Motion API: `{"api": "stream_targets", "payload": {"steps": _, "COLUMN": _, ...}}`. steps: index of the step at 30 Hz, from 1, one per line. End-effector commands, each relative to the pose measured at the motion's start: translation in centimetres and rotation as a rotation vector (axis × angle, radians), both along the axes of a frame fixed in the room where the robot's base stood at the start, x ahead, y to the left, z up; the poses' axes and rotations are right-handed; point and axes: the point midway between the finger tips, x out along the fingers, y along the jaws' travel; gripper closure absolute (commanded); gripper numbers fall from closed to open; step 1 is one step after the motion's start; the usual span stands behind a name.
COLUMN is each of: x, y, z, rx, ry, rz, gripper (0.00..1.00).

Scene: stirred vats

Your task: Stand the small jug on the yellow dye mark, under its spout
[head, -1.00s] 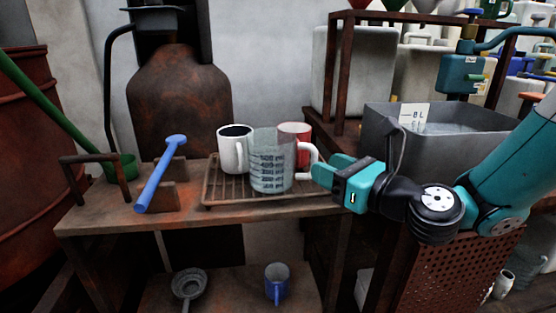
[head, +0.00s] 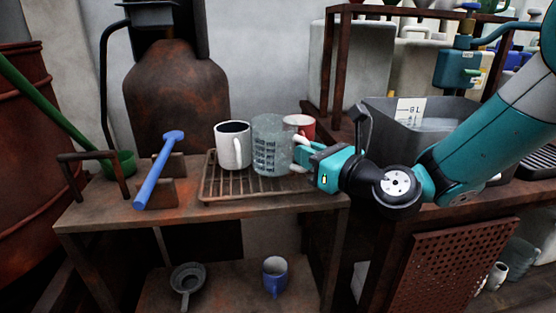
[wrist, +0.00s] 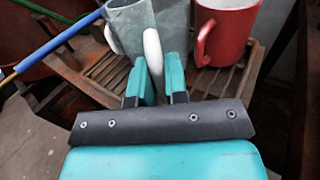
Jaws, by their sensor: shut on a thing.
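The small jug is a clear, grey-tinted measuring jug (head: 271,146) with dark graduation marks and a white handle. It is upright and appears held a little above the slatted rack (head: 222,191). My gripper (head: 304,154) comes from the right and is shut on the jug's handle. In the wrist view my gripper (wrist: 162,80) has its fingers on either side of the white handle (wrist: 153,52), with the jug (wrist: 132,28) beyond. I cannot make out the yellow dye mark or its spout.
A white mug (head: 232,146) with dark contents and a red mug (head: 299,126) stand close to the jug. A blue-handled tool (head: 158,172) rests at left. A grey basin (head: 397,118) stands right, below a teal tap-like fitting (head: 455,70).

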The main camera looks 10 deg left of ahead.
Motion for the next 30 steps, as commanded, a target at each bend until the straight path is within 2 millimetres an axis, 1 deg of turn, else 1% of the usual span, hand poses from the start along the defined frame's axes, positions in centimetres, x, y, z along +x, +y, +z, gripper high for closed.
{"api": "stream_targets", "payload": {"steps": 6, "x": 0.0, "y": 0.0, "z": 0.4, "rx": 0.001, "ry": -0.002, "rz": 0.000, "gripper": 1.00}}
{"api": "stream_targets", "payload": {"steps": 8, "x": 0.0, "y": 0.0, "z": 0.9, "rx": 0.002, "ry": -0.001, "rz": 0.001, "gripper": 1.00}}
{"api": "stream_targets", "payload": {"steps": 11, "x": 0.0, "y": 0.0, "z": 2.1, "rx": 0.002, "ry": -0.003, "rz": 0.001, "gripper": 1.00}}
{"api": "stream_targets", "payload": {"steps": 14, "x": 0.0, "y": 0.0, "z": 4.1, "rx": 0.002, "ry": -0.003, "rz": 0.000, "gripper": 1.00}}
{"api": "stream_targets", "payload": {"steps": 27, "x": 0.0, "y": 0.0, "z": 15.1, "rx": 0.002, "ry": -0.007, "rz": 0.001, "gripper": 1.00}}
{"api": "stream_targets", "payload": {"steps": 30, "x": 0.0, "y": 0.0, "z": 17.1, "rx": 0.000, "ry": -0.006, "rz": 0.001, "gripper": 1.00}}
